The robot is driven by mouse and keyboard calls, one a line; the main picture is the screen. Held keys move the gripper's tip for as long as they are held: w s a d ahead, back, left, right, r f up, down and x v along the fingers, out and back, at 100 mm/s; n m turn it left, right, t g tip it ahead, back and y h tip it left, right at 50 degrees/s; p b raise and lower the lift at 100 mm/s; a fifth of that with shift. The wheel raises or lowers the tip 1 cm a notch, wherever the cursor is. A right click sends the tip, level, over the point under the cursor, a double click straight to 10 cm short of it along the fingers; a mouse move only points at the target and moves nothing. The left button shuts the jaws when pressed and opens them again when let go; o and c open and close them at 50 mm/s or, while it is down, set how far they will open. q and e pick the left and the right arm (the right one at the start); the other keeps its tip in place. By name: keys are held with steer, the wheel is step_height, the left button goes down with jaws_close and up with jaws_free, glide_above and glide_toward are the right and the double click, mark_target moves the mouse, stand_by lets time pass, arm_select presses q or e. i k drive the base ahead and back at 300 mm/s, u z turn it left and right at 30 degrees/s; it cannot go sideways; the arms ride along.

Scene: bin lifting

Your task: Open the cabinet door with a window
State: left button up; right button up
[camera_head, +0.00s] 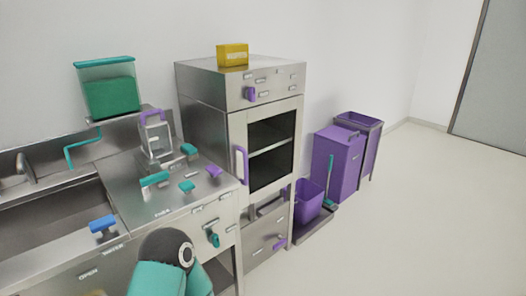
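The metal cabinet (207,120) stands in the middle of the view against the wall. Its door with a window (238,170) appears shut, with two dark glass panes showing a shelf between them. A purple vertical handle (242,165) is on the door's left side. Part of my arm, teal and dark grey, shows at the bottom, left of the cabinet and apart from the door. I cannot tell which arm it is. Neither gripper's fingers show.
A metal counter (120,190) with teal, blue and purple knobs adjoins the cabinet's left. A yellow box (232,55) sits on top of the cabinet. A purple bucket (308,200) and purple bins (338,163) stand to the right. The floor farther right is clear.

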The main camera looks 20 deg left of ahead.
mark_target(237, 121)
steer(key=u, duration=0.3)
steer(key=i, duration=0.9)
steer(key=u, duration=0.85)
steer(key=i, duration=0.3)
steer(key=u, duration=0.3)
steer(key=k, duration=0.9)
steer(key=u, duration=0.15)
steer(key=i, duration=0.95)
steer(key=z, duration=0.1)
